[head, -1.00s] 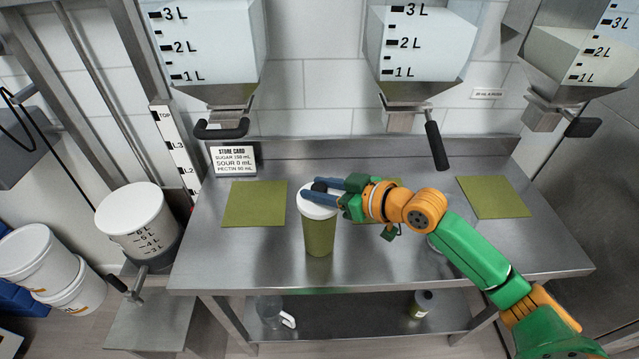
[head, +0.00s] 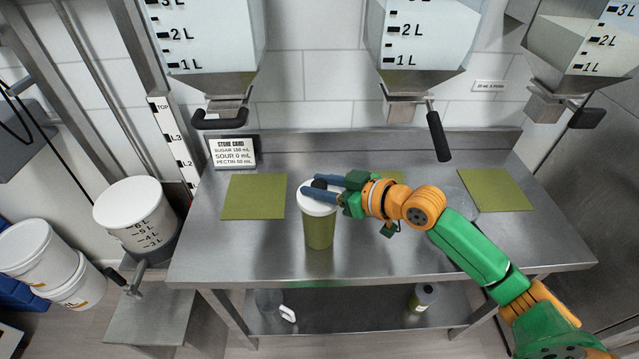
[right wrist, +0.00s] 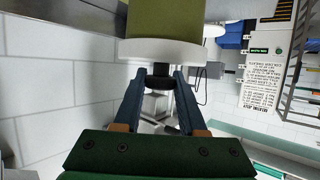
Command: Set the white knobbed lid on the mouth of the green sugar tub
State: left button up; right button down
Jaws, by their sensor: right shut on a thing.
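The green sugar tub (head: 319,234) stands upright on the steel table, near the middle. The white lid (head: 317,207) with a black knob (head: 319,184) is over its mouth and looks level. My right gripper (head: 313,187) reaches in from the right, with its blue fingers shut on the knob. In the right wrist view, the gripper (right wrist: 162,76) has the knob (right wrist: 162,82) between its fingertips. The lid (right wrist: 190,51) appears against the tub (right wrist: 165,20) there, with no clear gap. The lid hides the tub's rim, so I cannot tell if it is fully seated. My left gripper is out of view.
Green mats lie at left (head: 253,197) and right (head: 496,190), with another partly hidden behind my gripper. A store card (head: 233,152) stands at the back. Hopper handles (head: 437,137) hang above the table. A white-lidded bucket (head: 133,207) stands left. The table front is clear.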

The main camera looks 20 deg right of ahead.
aim_at(326, 188)
jog(key=shift+c, duration=2)
grip_release()
jog(key=b+v, duration=0.2)
jog(key=v, duration=0.5)
jog(key=shift+f+b, duration=0.1)
jog(key=shift+b, duration=0.25)
